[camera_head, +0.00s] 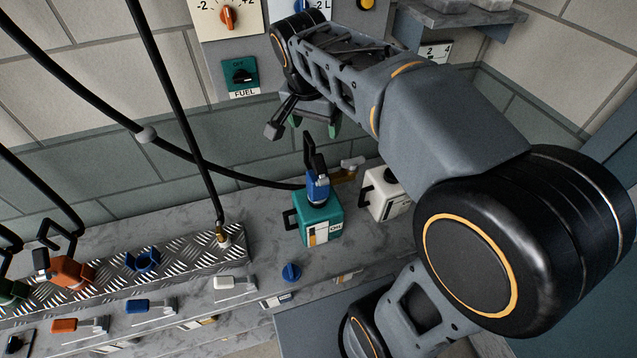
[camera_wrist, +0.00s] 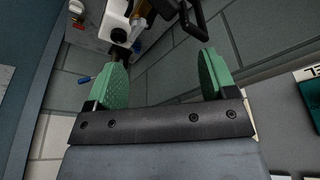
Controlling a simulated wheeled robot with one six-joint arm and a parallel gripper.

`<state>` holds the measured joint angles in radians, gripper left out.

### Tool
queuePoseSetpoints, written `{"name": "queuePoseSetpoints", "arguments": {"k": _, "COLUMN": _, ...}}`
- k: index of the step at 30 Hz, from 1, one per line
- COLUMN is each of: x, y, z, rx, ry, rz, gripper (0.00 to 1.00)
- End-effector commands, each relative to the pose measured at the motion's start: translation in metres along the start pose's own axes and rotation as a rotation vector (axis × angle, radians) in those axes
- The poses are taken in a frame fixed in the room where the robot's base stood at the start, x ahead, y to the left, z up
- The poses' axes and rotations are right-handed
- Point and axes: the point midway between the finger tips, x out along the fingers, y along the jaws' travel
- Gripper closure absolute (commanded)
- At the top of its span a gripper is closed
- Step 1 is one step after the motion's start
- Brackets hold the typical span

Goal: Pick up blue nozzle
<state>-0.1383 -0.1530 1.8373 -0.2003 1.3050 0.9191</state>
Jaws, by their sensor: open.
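The blue nozzle (camera_head: 317,188) sits on top of a teal tank (camera_head: 316,226) in the head view, with its black handle pointing up and a black hose running to it from the left. My gripper (camera_head: 314,125) is above the nozzle near the wall, apart from it, with green fingertips spread. In the wrist view my gripper (camera_wrist: 163,82) is open, with nothing between its green pads. A black handle-like part (camera_wrist: 188,18) shows beyond the pads, and I cannot tell whether it belongs to the nozzle.
A white tank (camera_head: 386,197) stands right of the teal tank. An orange nozzle (camera_head: 70,272) and an empty blue holder (camera_head: 143,262) are on the metal plate at left. A blue knob (camera_head: 291,272) is in front. Hoses hang at left; a FUEL switch (camera_head: 240,75) is on the wall.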

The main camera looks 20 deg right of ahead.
Motion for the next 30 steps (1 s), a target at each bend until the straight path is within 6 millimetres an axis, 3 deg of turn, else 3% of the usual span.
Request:
{"name": "queuePoseSetpoints", "arguments": {"k": 1, "x": 0.0, "y": -0.017, "z": -0.011, "rx": 0.092, "ry": 0.001, "rz": 0.04, "gripper": 0.22}}
{"name": "queuePoseSetpoints", "arguments": {"k": 6, "x": -0.004, "y": -0.058, "z": -0.037, "rx": 0.422, "ry": 0.045, "rz": 0.157, "gripper": 0.22}}
{"name": "queuePoseSetpoints", "arguments": {"k": 12, "x": -0.003, "y": -0.088, "z": -0.048, "rx": 0.67, "ry": 0.109, "rz": 0.229, "gripper": 0.22}}
{"name": "queuePoseSetpoints", "arguments": {"k": 17, "x": 0.011, "y": -0.092, "z": -0.051, "rx": 0.747, "ry": 0.133, "rz": 0.251, "gripper": 0.22}}
{"name": "queuePoseSetpoints", "arguments": {"k": 24, "x": 0.051, "y": -0.081, "z": -0.052, "rx": 0.757, "ry": 0.135, "rz": 0.252, "gripper": 0.22}}
{"name": "queuePoseSetpoints", "arguments": {"k": 30, "x": 0.074, "y": -0.075, "z": -0.053, "rx": 0.755, "ry": 0.135, "rz": 0.248, "gripper": 0.22}}
